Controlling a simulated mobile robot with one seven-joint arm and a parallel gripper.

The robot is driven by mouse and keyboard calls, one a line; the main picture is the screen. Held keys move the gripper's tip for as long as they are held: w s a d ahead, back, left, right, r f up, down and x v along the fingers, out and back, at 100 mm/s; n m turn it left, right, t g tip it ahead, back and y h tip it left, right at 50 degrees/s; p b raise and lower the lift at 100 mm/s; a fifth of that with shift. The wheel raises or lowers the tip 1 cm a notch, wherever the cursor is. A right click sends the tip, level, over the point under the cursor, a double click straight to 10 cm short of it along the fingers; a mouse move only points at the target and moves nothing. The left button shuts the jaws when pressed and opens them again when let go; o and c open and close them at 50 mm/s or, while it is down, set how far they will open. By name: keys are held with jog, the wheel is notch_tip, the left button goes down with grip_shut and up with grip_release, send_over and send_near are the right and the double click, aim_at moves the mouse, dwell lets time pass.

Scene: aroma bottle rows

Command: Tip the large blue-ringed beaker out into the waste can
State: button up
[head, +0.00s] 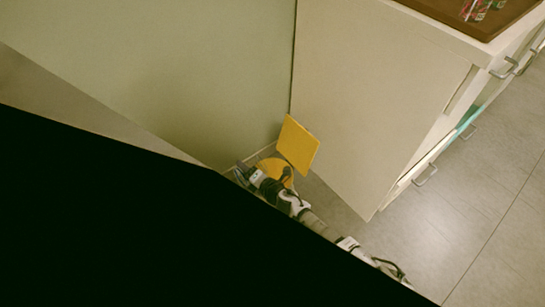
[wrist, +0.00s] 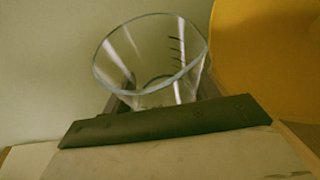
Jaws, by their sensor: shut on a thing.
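The large beaker (wrist: 150,60) is clear glass with a pale bluish rim and dark graduation marks. In the wrist view its open mouth faces partly toward the camera, and I see no clear contents inside. My gripper (wrist: 163,95) is shut on it, with a finger on each side. In the head view my gripper (head: 244,174) is low by the wall, just left of the yellow waste can (head: 269,166). The can's raised yellow lid (head: 298,145) stands open, and yellow also fills the right of the wrist view (wrist: 270,50). I cannot tell whether the beaker is over the can's opening.
A pale wall (head: 200,70) is close behind the can. A white cabinet (head: 375,95) stands right of it, with handled drawers and a brown top (head: 470,12) bearing small items. Grey floor (head: 480,190) is clear at the right. A large black area hides the lower left.

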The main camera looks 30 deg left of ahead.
dwell(0.3)
jog(key=shift+r+n+p, duration=0.15)
jog(key=shift+n+p, duration=0.15)
jog(key=shift+p, duration=0.2)
jog(key=shift+s+a+n+t+h+p, duration=0.1)
jog(key=shift+n+t+h+p, duration=0.35)
jog(key=shift+n+p, duration=0.4)
jog(key=n+t+h+p, duration=0.1)
jog(key=p, duration=0.1)
jog(key=shift+n+p, duration=0.25)
jog(key=shift+p, duration=0.05)
jog(key=shift+f, duration=0.3)
